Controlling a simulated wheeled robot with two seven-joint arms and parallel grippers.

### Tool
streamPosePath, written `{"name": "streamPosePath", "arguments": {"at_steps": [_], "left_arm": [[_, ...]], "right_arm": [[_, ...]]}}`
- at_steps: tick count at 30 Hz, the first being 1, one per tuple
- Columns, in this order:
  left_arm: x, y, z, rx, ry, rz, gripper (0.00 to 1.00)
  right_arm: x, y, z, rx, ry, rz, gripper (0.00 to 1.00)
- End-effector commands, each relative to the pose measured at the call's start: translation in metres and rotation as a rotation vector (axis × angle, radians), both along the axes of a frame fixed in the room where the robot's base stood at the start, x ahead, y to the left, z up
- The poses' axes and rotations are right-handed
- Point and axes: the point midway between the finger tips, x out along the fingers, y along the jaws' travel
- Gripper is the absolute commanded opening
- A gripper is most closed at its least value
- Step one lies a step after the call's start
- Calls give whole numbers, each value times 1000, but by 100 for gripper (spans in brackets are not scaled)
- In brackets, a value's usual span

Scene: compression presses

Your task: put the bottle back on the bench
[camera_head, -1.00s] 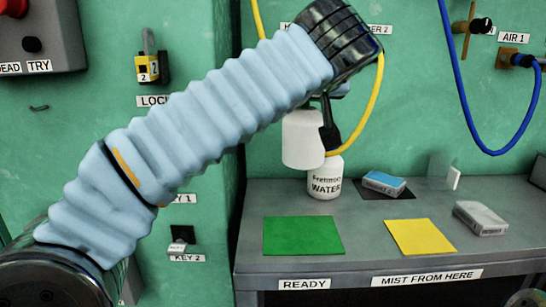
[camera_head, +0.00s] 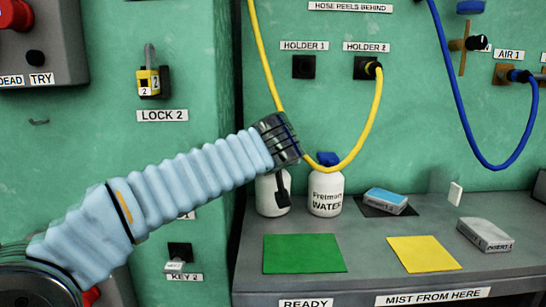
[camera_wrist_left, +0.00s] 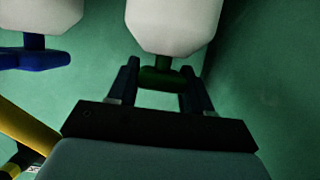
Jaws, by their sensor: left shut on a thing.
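A white bottle (camera_head: 272,194) is at the back left of the grey bench (camera_head: 370,232), left of the white WATER bottle (camera_head: 326,197) with a blue top. My left gripper (camera_head: 283,188) is at its upper part, with a dark finger in front of it. In the left wrist view, my left gripper (camera_wrist_left: 160,76) is shut on the green spray top (camera_wrist_left: 158,77) of this bottle (camera_wrist_left: 172,25). The bottle looks upright with its base at bench level; whether it bears on the bench is unclear. My right gripper is out of view.
A green mat (camera_head: 304,254) and a yellow mat (camera_head: 423,254) lie at the bench front. A blue box (camera_head: 385,199) and a grey box (camera_head: 485,235) lie to the right.

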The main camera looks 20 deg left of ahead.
Motion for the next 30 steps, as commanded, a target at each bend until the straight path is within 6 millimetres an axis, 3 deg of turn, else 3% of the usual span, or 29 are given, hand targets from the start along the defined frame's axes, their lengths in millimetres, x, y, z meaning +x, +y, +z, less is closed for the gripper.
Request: {"name": "streamPosePath", "arguments": {"at_steps": [8,9,14,25,30], "left_arm": [[0,0,-3,-1,-2,-1,0],[0,0,-2,0,-1,0,53],[0,0,-2,0,0,0,75],[-2,-1,3,0,-1,-1,75],[-32,-10,14,-1,-5,-3,75]], "right_arm": [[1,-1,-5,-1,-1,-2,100],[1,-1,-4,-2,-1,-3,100],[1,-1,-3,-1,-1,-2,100],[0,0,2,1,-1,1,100],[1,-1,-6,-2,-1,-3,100]]}}
